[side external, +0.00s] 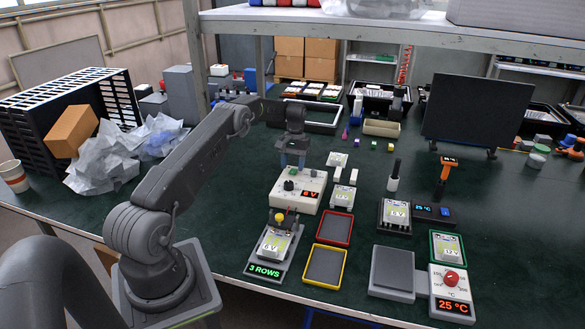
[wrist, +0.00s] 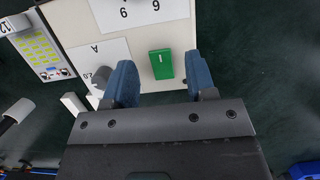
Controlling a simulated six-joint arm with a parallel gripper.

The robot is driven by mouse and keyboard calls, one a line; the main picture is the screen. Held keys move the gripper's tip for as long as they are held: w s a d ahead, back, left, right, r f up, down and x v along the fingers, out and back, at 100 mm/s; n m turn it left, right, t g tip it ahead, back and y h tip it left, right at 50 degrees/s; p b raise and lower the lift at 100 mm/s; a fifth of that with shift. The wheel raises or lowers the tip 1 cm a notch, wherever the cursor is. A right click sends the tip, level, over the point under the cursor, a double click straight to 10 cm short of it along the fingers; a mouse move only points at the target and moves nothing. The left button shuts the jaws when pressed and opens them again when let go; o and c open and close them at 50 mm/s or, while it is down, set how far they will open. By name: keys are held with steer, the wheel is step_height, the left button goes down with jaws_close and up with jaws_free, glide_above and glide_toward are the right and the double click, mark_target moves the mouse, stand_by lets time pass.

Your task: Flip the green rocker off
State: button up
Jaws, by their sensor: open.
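The green rocker (wrist: 161,64) sits on the white panel of a bench unit, with a small white mark near its upper end in the wrist view. My gripper (side external: 292,161) is over the back part of the unit, pointing down. In the wrist view my gripper (wrist: 162,88) is open and empty, its blue fingers on either side of the rocker. Whether the fingers touch the panel cannot be told.
A battery-like pack (side external: 343,198) stands just right of the unit. A lit "3 ROWS" stand (side external: 266,263), a red tray (side external: 335,228) and a yellow tray (side external: 324,266) lie in front. A black screen (side external: 477,110) stands at the back right. Bare green table lies left of the unit.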

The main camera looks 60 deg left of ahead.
steer(key=shift+v, duration=3.05)
steer(key=shift+d+r, duration=0.1)
step_height(320, 180, up, 7)
steer(key=m, duration=0.1)
glide_above(294, 170)
steer(key=w+d, duration=0.2)
steer(key=d, duration=0.2)
steer(key=s+d+r+m+t+y, duration=0.1)
steer(key=s+d+r+m+t, duration=0.15)
steer(key=d+r, duration=0.6)
steer(key=s+d+r+m+t+y, duration=0.1)
steer(key=s+d+r+y, duration=0.15)
steer(key=d+r, duration=0.65)
steer(key=s+d+r+m+t, duration=0.2)
steer(key=s+d, duration=0.9)
steer(key=s+d+f, duration=0.2)
steer(key=s, duration=0.2)
steer(key=s+d+f+m+t+h, duration=0.1)
steer(key=s+d, duration=0.1)
steer(key=s, duration=0.3)
steer(key=s+d+f+m+t, duration=0.1)
steer(key=s+d+f, duration=0.1)
steer(key=s, duration=0.2)
steer(key=shift+s+d+f, duration=0.35)
steer(key=shift+d, duration=0.05)
